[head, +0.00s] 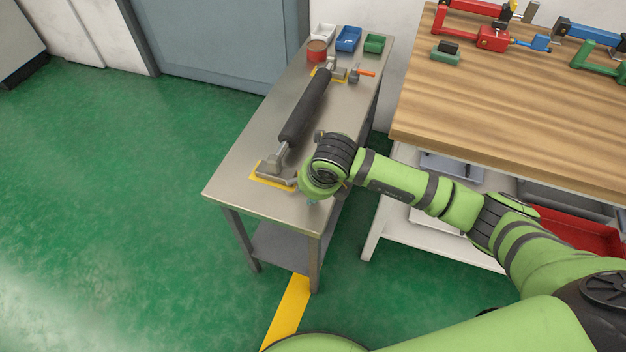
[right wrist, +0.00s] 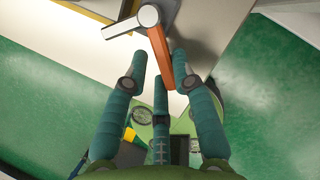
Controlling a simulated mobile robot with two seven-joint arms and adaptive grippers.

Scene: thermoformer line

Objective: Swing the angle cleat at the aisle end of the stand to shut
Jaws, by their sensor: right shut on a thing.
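The steel stand (head: 245,165) carries a dark roller (head: 306,105) lying lengthwise between two grey end brackets. The near bracket (head: 270,168) sits on a yellow-marked patch at the aisle end. In the right wrist view, the aisle-end angle cleat (right wrist: 148,16) shows as a grey pivot with a short light arm to the left and an orange handle (right wrist: 160,58). My right gripper (right wrist: 158,66) has its teal fingers around this handle and is shut on it. In the head view my right wrist hides the cleat and most of the fingers. My left gripper is not in view.
A wooden workbench (head: 500,105) with clamps stands close on the right. Green floor (head: 110,190) is clear on the left.

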